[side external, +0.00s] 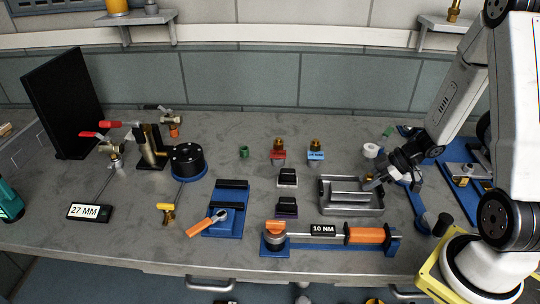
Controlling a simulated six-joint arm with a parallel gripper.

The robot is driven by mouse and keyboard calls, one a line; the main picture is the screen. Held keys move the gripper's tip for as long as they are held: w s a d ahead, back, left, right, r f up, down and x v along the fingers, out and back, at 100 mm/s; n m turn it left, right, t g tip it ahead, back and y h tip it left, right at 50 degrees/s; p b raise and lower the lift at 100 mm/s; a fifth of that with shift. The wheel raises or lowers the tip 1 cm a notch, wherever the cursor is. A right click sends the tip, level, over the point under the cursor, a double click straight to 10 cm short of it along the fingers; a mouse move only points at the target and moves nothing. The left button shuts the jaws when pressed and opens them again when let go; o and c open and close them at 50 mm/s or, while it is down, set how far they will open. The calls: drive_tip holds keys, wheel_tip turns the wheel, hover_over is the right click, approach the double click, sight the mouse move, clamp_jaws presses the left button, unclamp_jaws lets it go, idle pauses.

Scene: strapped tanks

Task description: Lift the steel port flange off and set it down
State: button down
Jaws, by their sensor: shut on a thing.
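My gripper (379,180) is at the right end of the grey metal tray (350,211), low over its rim. It is shut on a small piece that is mostly hidden by the fingers. I cannot tell from this view whether that piece is the steel port flange, or whether it touches the tray. Long grey bars lie inside the tray. A blue fixture (458,160) with metal and brass-coloured parts stands at the right, partly behind my arm. No steel flange can be clearly made out on it.
A white ring (371,150) stands behind the tray. A blue tool rest (330,246) with an orange-handled tool and a "10 NM" sign lies in front. Red and blue blocks with brass fittings (316,150) stand behind left. Bench between the tray and the black round unit (188,160) is partly clear.

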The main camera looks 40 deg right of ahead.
drive_tip(key=shift+f, duration=0.15)
drive_tip(key=shift+c, duration=1.6)
unclamp_jaws()
drive_tip(key=v, duration=0.7)
drive_tip(key=shift+s+d+r, duration=0.2)
drive_tip(key=shift+r, duration=0.1)
